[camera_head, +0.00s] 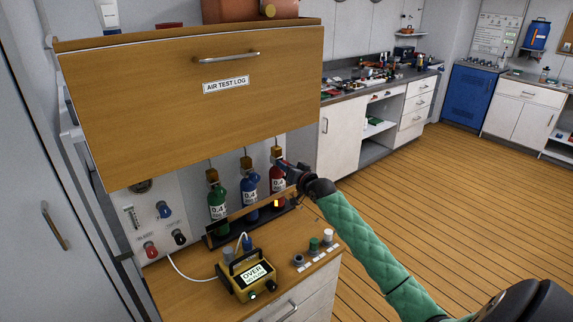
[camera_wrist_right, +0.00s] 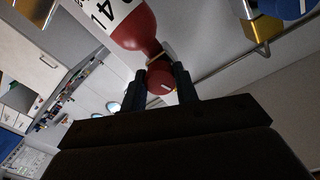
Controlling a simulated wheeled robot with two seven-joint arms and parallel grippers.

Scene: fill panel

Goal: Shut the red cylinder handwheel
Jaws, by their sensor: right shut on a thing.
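The red cylinder (camera_head: 278,183) stands at the right end of a row in the rack, partly behind my right gripper. In the right wrist view the red cylinder (camera_wrist_right: 132,22) narrows to a neck with its round red handwheel (camera_wrist_right: 160,78) below. A small white mark shows on the wheel. My left gripper is not in view.
A blue cylinder (camera_head: 248,189) and a green cylinder (camera_head: 217,203) stand left of the red one. A wooden front labelled AIR TEST LOG (camera_head: 200,105) overhangs them. A yellow meter reading OVER (camera_head: 240,286) sits on the counter (camera_head: 190,297). Floor to the right is clear.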

